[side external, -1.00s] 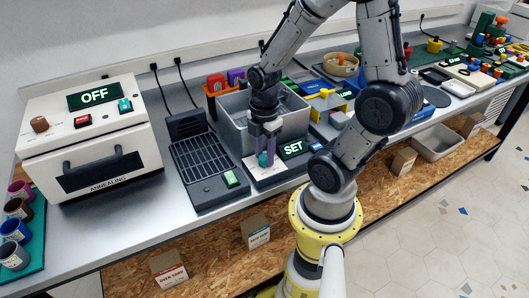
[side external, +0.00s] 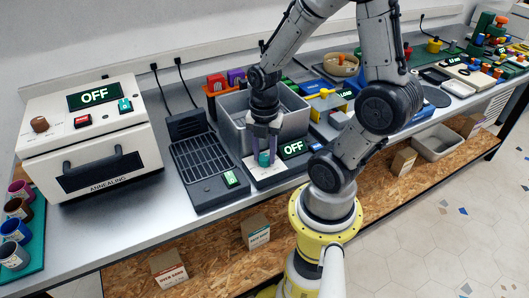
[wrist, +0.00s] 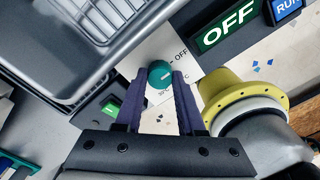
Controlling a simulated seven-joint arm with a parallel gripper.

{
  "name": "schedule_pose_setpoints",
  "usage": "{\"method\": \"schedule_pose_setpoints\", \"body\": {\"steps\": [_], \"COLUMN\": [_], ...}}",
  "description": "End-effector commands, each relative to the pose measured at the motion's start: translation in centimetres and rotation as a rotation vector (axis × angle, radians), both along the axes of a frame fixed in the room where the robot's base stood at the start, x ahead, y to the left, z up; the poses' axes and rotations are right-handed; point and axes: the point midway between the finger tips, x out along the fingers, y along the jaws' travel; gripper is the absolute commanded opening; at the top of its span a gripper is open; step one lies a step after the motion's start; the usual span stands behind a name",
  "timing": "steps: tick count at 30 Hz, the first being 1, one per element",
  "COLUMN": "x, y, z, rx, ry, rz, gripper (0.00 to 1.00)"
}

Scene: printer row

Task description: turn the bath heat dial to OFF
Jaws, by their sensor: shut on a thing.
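The bath heat dial is a round teal knob (wrist: 160,73) on a white panel in front of the grey bath (side external: 294,137). It also shows low between my fingers in the side view (side external: 264,159). My gripper (wrist: 159,79) points down over the panel, with one finger on each side of the dial, and is shut on it. An OFF label (wrist: 181,54) is printed on the panel beside the dial. The dial's own pointer mark is not clear.
A dark grille unit (side external: 205,165) with a green switch stands left of the panel. The white annealing oven (side external: 88,140) is further left, its display also reading OFF. A blue RUN button (wrist: 287,7) sits beside the bath display. Other stations fill the bench to the right.

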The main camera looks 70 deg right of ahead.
Motion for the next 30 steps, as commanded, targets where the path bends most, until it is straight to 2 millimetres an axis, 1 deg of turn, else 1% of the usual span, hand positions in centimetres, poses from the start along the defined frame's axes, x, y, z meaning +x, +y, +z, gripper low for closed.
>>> {"method": "schedule_pose_setpoints", "body": {"steps": [9,10,14,15,25,28,30], "x": [0.1,0.1,0.1,0.1,0.1,0.2,0.2], "y": [0.0,0.0,0.0,0.0,0.0,-0.1,-0.1], "z": [0.1,0.1,0.1,0.1,0.3,1.3,2.4], "rx": [-0.001,-0.001,-0.001,-0.001,-0.001,-0.003,-0.005], "ry": [-0.003,-0.003,-0.002,-0.002,-0.002,-0.005,-0.007], "rz": [0.002,0.002,0.002,0.002,0.001,0.001,0.001], "gripper": [0.00,0.42,0.65,0.68,0.68,0.68,0.68]}}
